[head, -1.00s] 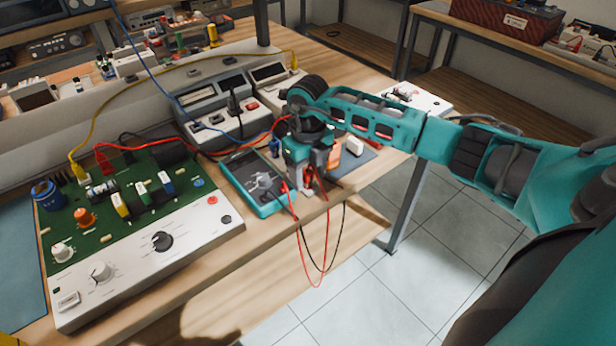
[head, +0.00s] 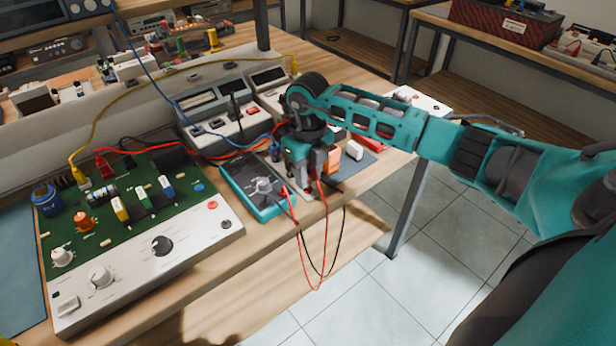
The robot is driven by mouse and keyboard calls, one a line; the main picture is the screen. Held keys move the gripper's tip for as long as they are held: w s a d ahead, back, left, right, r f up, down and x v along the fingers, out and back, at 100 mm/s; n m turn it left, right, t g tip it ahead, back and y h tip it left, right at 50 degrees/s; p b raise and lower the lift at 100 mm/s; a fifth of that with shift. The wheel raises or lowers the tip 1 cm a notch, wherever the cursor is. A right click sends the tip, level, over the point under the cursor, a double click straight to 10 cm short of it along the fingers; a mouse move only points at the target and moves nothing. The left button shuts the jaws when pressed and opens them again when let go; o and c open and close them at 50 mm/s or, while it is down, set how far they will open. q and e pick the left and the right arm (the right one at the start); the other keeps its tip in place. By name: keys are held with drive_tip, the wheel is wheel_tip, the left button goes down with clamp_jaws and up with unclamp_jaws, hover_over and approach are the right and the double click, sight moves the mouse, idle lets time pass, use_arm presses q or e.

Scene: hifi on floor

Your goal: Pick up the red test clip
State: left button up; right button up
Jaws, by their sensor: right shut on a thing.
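My right gripper (head: 314,186) points down at the front edge of the workbench, just right of the teal multimeter (head: 256,187). It is shut on a small red thing, which looks like the red test clip; the fingers hide most of it. A red lead (head: 326,235) hangs in a loop below the bench edge, from the gripper to the multimeter's front end. A black lead (head: 341,240) hangs beside it. Another red clip (head: 104,165) sits on the green circuit board (head: 150,215) at the left.
A grey bench instrument (head: 222,120) stands behind the multimeter. An orange block and a white block (head: 354,150) lie on a dark mat just right of my gripper. A white board (head: 424,101) lies farther back. The tiled floor (head: 400,290) in front is clear.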

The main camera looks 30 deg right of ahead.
wheel_tip(320, 180, up, 26)
drive_tip(key=p, duration=0.1)
drive_tip(key=shift+f, duration=0.15)
idle(1.3)
idle(0.4)
